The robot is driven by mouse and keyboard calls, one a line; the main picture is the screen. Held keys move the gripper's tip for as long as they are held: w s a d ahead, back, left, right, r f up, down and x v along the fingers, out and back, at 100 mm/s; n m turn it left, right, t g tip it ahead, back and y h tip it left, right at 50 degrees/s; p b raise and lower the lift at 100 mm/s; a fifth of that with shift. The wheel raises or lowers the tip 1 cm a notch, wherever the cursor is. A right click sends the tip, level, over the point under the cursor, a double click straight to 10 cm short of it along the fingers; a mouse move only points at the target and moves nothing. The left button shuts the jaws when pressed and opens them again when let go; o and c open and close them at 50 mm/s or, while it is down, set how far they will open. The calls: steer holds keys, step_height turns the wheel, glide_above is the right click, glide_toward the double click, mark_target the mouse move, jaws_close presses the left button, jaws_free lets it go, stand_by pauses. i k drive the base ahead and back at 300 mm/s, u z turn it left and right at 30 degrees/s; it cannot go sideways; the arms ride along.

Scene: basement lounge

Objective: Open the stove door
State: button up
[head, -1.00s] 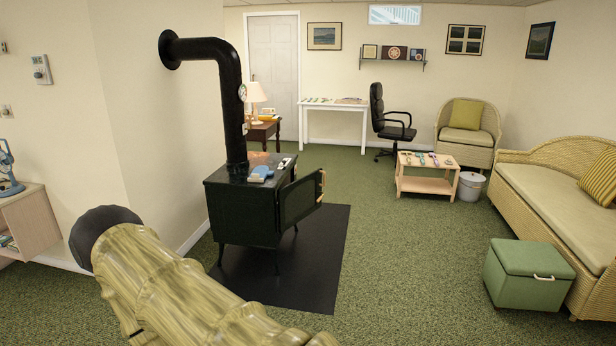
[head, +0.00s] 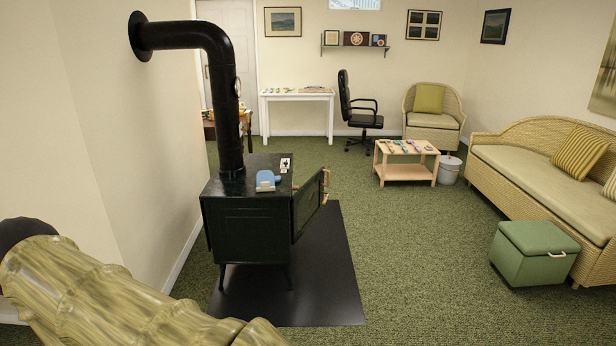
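The black stove (head: 245,233) stands on thin legs in the left middle of the head view, with a black pipe (head: 225,100) rising and bending into the wall. Its door (head: 310,205) stands out from the right side at an angle, open. A gold-coloured handle (head: 326,184) is at the door's far edge. The stove's opening is hidden from this side. My arm, with a bamboo-like surface, crosses the lower left, apart from the stove in the picture. My gripper is not in view.
A dark floor mat (head: 325,285) lies under the stove. A blue object (head: 267,180) and a small light item (head: 285,165) lie on its top. Green carpet is clear to the right, up to a green ottoman (head: 535,250), wicker sofa (head: 530,165) and low table (head: 405,170).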

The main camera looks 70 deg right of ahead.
mark_target(305, 205)
steer(key=i, duration=0.3)
steer(key=z, duration=2.75)
steer(key=i, duration=3.3)
steer(key=u, duration=0.95)
